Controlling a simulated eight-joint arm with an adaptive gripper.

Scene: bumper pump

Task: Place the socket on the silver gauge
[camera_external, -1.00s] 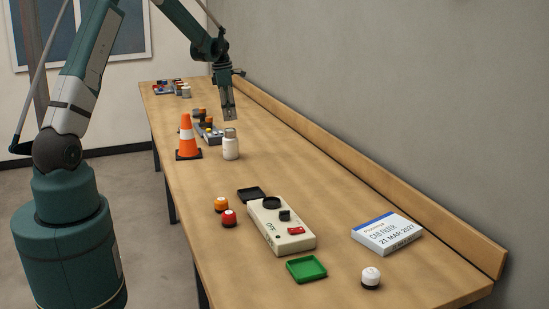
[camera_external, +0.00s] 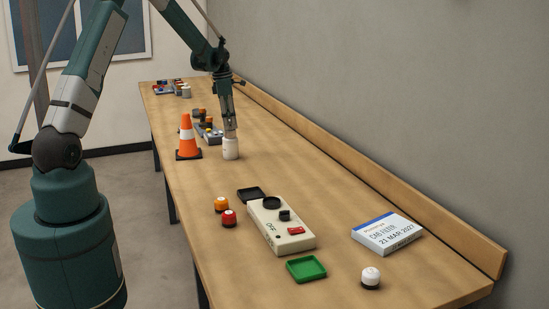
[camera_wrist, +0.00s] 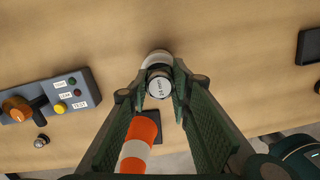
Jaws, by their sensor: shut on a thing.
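My gripper (camera_external: 230,134) points down at the white cylinder (camera_external: 231,150) beside the traffic cone. In the wrist view its fingers (camera_wrist: 160,80) are shut on a small grey round piece with print on its face, which I take to be the socket (camera_wrist: 159,88). The white cylinder shows just behind this piece in the wrist view (camera_wrist: 155,57); I cannot tell whether the two are joined. I cannot identify the silver gauge for sure; a pale-topped round piece with a dark base (camera_external: 371,278) stands at the front right.
The orange cone (camera_external: 187,136) stands close left of my gripper. A grey button box (camera_external: 209,134) is behind. Nearer are a beige box (camera_external: 280,228), a black tray (camera_external: 251,195), a green tray (camera_external: 306,268), orange (camera_external: 221,205) and red (camera_external: 229,218) pieces, and a filter box (camera_external: 387,234).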

